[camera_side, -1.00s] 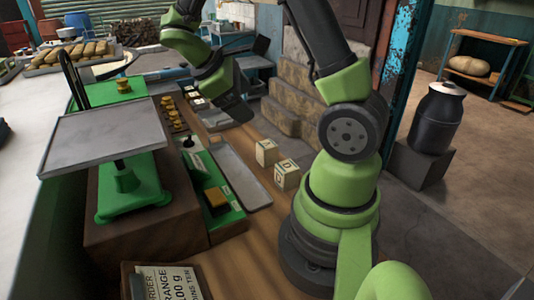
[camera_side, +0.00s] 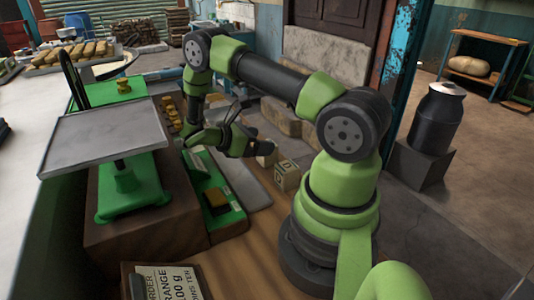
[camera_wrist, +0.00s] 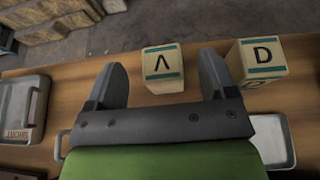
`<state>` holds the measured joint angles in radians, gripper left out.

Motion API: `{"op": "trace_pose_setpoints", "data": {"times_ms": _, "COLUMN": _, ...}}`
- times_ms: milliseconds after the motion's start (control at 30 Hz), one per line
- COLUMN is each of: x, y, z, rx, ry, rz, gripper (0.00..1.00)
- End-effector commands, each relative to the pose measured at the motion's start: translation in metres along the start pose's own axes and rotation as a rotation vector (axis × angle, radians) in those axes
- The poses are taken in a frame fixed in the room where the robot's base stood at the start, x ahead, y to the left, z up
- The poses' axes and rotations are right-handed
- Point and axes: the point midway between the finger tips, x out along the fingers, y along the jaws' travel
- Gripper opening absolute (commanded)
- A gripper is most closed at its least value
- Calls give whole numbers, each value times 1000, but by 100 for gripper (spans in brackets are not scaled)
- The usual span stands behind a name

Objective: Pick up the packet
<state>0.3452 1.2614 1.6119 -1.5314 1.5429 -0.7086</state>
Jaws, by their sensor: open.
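Two cream block-shaped packets stand on the wooden bench. One packet, marked like a Λ (camera_wrist: 162,66), is in the wrist view's upper middle, between and beyond my open fingers. The other, marked D (camera_wrist: 258,60), stands to its right, outside the right finger. In the side view the D packet (camera_side: 287,177) is plain, and the other packet (camera_side: 268,158) is partly hidden by my gripper. My gripper (camera_wrist: 160,66) is open and holds nothing; in the side view it is low over the bench, and its fingertips are hard to make out.
A shallow metal tray (camera_side: 244,180) lies on the bench beside the packets. A green balance scale (camera_side: 128,195) with a grey pan (camera_side: 105,135) stands to the left, with brass weights (camera_side: 172,113) near it. A wooden sign (camera_side: 163,281) is in front. Stone steps (camera_side: 285,118) are behind.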

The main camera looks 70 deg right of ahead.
Motion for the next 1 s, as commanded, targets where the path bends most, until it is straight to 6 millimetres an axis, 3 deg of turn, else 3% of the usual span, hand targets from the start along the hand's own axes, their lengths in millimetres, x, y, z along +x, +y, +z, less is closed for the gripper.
{"op": "trace_pose_setpoints", "data": {"times_ms": 100, "x": 10, "y": -1, "z": -17, "rx": -2, "ry": -1, "rz": -3, "gripper": 78}}
{"op": "trace_pose_setpoints", "data": {"times_ms": 300, "x": 34, "y": -1, "z": -14, "rx": 0, "ry": 0, "rz": -1, "gripper": 78}}
{"op": "trace_pose_setpoints", "data": {"times_ms": 533, "x": 36, "y": 0, "z": -14, "rx": 0, "ry": 1, "rz": 2, "gripper": 78}}
{"op": "trace_pose_setpoints", "data": {"times_ms": 567, "x": 36, "y": 0, "z": -14, "rx": 0, "ry": 1, "rz": 2, "gripper": 75}}
{"op": "trace_pose_setpoints", "data": {"times_ms": 800, "x": 35, "y": 0, "z": -14, "rx": 0, "ry": 1, "rz": 2, "gripper": 23}}
{"op": "trace_pose_setpoints", "data": {"times_ms": 1000, "x": 35, "y": 0, "z": -14, "rx": 0, "ry": 1, "rz": 2, "gripper": 23}}
